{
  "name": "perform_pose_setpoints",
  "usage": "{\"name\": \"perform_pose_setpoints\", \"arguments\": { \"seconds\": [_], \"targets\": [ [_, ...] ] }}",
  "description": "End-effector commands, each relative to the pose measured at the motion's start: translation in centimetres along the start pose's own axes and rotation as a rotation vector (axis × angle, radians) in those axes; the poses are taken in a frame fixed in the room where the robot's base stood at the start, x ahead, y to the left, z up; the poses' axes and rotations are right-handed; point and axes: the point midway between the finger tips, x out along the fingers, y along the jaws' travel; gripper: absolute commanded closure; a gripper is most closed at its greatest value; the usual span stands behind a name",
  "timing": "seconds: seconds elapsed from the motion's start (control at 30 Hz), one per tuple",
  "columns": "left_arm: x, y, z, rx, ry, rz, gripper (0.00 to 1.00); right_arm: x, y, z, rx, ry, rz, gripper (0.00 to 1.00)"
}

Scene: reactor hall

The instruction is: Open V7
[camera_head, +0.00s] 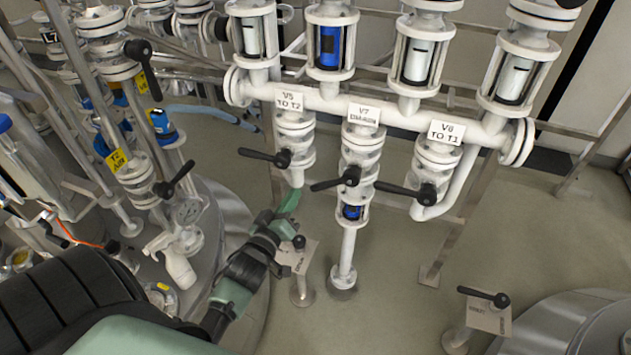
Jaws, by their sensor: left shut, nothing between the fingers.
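The V7 valve (362,140) is the middle of three valves hanging under a white horizontal pipe, with its label (363,115) above it. Its black lever (329,184) points left from a round hub, roughly crosswise to the vertical pipe. A small sight glass with blue in it (351,212) is below the valve. My left gripper (290,203) has green fingers and is shut and empty. In the picture it is left of and a little below the V7 lever's tip, apart from it. My right gripper is not in view.
The V5 lever (262,156) is up-left of V7's lever, and another black lever (402,190) is to its right. A low post with a plate (297,256) stands just below my left gripper. A large vessel with pipes fills the left.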

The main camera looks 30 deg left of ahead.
Motion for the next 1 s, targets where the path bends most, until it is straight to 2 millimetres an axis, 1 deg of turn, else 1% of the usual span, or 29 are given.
{"name": "perform_pose_setpoints", "arguments": {
  "seconds": [0.03, 0.2, 0.37, 0.4, 0.43, 0.5, 0.6, 0.73, 1.0],
  "targets": [
    [1.1, 0.1, -0.1, 0.000, 0.002, 0.002, 1.00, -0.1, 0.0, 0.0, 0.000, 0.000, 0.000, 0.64],
    [4.9, 0.2, -0.2, -0.001, 0.003, 0.002, 1.00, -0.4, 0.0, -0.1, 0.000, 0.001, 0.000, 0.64],
    [8.2, 0.1, -0.2, -0.002, 0.003, 0.002, 1.00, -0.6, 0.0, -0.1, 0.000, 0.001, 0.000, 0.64],
    [8.2, 0.0, 0.8, -0.006, -0.001, -0.001, 1.00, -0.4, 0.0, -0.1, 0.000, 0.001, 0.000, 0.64],
    [8.3, 0.0, 1.5, -0.007, -0.002, -0.002, 1.00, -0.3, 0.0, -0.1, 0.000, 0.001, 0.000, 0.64],
    [8.5, 0.1, 2.4, -0.007, -0.002, -0.001, 1.00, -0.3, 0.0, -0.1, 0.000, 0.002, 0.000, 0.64],
    [8.7, 0.0, 3.2, -0.005, 0.001, 0.000, 1.00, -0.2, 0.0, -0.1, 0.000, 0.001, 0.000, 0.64],
    [8.8, 0.1, 3.8, -0.004, 0.000, 0.000, 1.00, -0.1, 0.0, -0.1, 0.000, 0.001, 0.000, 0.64],
    [8.8, 0.1, 3.9, -0.003, 0.000, 0.001, 1.00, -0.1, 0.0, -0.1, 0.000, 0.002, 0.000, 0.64]
  ]
}}
